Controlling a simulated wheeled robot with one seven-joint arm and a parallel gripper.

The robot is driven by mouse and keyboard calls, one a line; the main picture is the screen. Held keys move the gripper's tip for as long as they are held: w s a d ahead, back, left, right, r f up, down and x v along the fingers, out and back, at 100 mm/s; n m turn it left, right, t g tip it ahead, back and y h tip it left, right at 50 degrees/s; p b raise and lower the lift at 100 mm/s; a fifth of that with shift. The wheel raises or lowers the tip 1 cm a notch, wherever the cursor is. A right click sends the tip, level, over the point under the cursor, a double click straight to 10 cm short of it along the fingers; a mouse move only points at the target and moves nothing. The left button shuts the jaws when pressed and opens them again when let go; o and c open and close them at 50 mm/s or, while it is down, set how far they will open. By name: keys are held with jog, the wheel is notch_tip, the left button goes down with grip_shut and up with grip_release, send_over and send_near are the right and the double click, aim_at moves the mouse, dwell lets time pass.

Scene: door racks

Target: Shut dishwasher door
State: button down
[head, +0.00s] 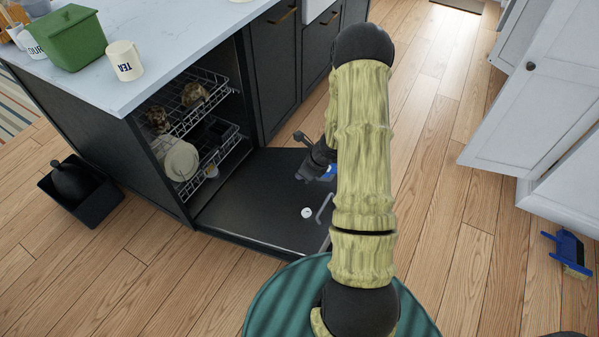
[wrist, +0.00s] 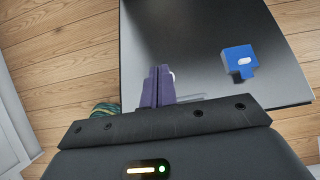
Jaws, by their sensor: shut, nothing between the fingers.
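The dishwasher door (head: 250,205) is open and lowered flat in front of the dishwasher, its dark inner face up. It also shows in the wrist view (wrist: 200,35). A grey bar handle (head: 325,210) shows at its right edge, partly behind my arm. In the wrist view my gripper (wrist: 160,72) has its purple fingers shut together and empty, over the door. I cannot tell whether they touch it. In the head view my arm hides most of the gripper.
A blue block (wrist: 240,62) and a small white round item (head: 306,212) show at the door. A counter (head: 150,45) stands above. A white cabinet door (head: 535,110) stands open at right.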

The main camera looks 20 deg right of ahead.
jog(key=s+d+r+p, duration=0.3)
jog(key=s+r, duration=0.1)
jog(key=r, duration=0.1)
jog(key=shift+r, duration=0.3)
jog(key=shift+a, duration=0.1)
jog(key=s+a+r+n+h, duration=0.1)
jog(key=s+a+r+n, duration=0.5)
jog(key=r+n, duration=0.4)
jog(key=s+a+r+n+g+h, duration=0.1)
jog(key=s+a+r+n, duration=0.6)
jog(key=n, duration=1.1)
notch_tip(320, 180, up, 4)
jog(key=shift+s+a+r+n+g+h, duration=0.2)
jog(key=shift+a+n+g+h, duration=0.15)
jog(key=shift+h, duration=0.25)
